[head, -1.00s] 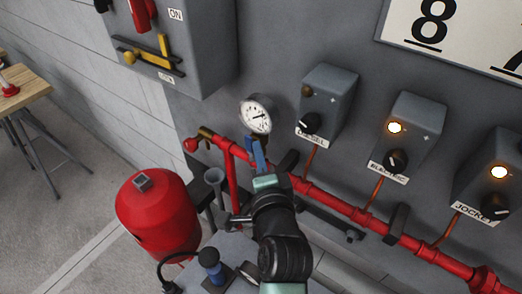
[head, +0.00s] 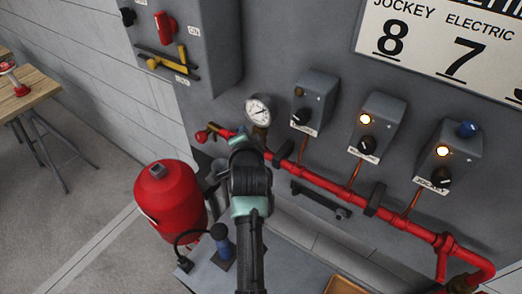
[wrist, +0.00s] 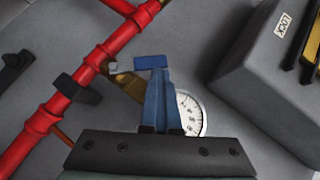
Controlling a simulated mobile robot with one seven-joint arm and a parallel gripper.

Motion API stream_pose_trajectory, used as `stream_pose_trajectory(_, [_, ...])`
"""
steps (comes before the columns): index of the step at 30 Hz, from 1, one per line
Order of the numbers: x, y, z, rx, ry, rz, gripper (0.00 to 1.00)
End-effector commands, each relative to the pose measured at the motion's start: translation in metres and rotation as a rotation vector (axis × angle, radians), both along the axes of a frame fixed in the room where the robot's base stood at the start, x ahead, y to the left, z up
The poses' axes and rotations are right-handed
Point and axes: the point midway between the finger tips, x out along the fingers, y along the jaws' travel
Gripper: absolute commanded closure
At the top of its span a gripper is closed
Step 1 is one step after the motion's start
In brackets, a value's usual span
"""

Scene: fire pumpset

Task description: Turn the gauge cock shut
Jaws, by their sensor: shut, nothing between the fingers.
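The round white pressure gauge (head: 258,110) stands above the red pipe, and part of its dial (wrist: 189,115) shows in the wrist view behind my fingers. A brass fitting (wrist: 124,87) runs between the red pipe and the gauge. In the head view my wrist hides the fingers and the cock.
The red pipe (head: 325,183) runs along the wall below several grey switch boxes (head: 376,124). A large grey box (head: 186,45) with a red knob and yellow lever hangs to the upper left. A red tank (head: 171,201) stands at lower left.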

Motion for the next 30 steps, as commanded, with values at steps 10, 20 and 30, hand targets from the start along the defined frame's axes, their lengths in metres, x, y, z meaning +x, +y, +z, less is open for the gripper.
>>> stream_pose_trajectory(10, [0.016, 0.016, -0.007, -0.268, 0.192, -0.001, 1.0])
stream_pose_trajectory(20, [0.023, 0.027, -0.021, -0.476, 0.344, -0.001, 1.0])
stream_pose_trajectory(30, [0.026, 0.031, -0.027, -0.499, 0.362, -0.001, 1.0])
